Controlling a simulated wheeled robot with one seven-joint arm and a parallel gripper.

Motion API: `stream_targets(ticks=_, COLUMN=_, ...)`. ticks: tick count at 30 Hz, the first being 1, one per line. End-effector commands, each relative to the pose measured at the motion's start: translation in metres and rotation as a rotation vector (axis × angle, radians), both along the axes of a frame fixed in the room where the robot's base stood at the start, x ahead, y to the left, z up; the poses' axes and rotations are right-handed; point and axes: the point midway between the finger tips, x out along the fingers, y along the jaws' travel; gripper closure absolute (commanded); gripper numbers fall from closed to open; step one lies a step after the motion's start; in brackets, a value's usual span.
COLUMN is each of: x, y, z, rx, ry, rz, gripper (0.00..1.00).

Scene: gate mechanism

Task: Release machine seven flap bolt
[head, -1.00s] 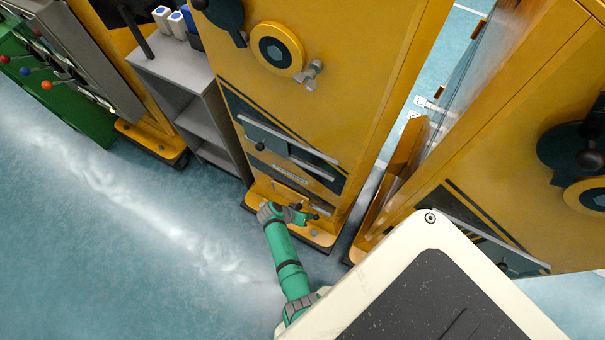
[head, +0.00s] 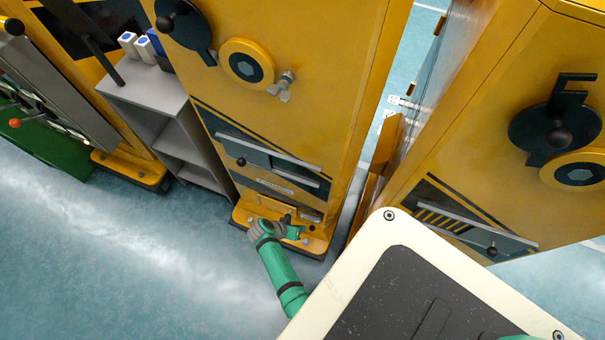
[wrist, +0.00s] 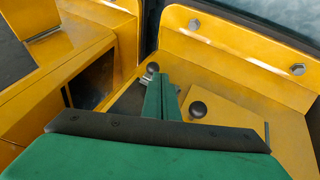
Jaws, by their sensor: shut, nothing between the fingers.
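My gripper (head: 301,233) is shut and empty, low at the foot of the middle yellow machine (head: 310,70). In the wrist view its green fingers (wrist: 160,97) point down between two dark ball knobs. The nearer knob (wrist: 197,109) is just right of the fingers, by a flat yellow plate (wrist: 235,122). The other knob (wrist: 152,67) is beyond the fingertips, near a bit of metal rod (wrist: 176,88) partly hidden by them. I cannot tell whether the fingers touch either knob, nor which is the flap bolt. The machine's label plate (head: 275,187) is too small to read.
A dark opening (wrist: 95,80) lies left of the fingers, and a bolted yellow rim (wrist: 245,55) stands beyond them. A second yellow machine (head: 500,110) stands at right, with a narrow gap between. Grey shelves (head: 165,115) stand at left. Open floor (head: 130,255) lies at lower left.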

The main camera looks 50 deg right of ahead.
Motion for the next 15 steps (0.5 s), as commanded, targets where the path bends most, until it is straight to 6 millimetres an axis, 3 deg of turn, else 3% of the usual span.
stream_targets(ticks=7, x=0.007, y=0.021, z=0.035, rx=0.000, ry=-0.005, rz=0.000, gripper=1.00)
stream_targets(ticks=15, x=0.010, y=0.031, z=0.051, rx=0.002, ry=-0.004, rz=-0.001, gripper=1.00)
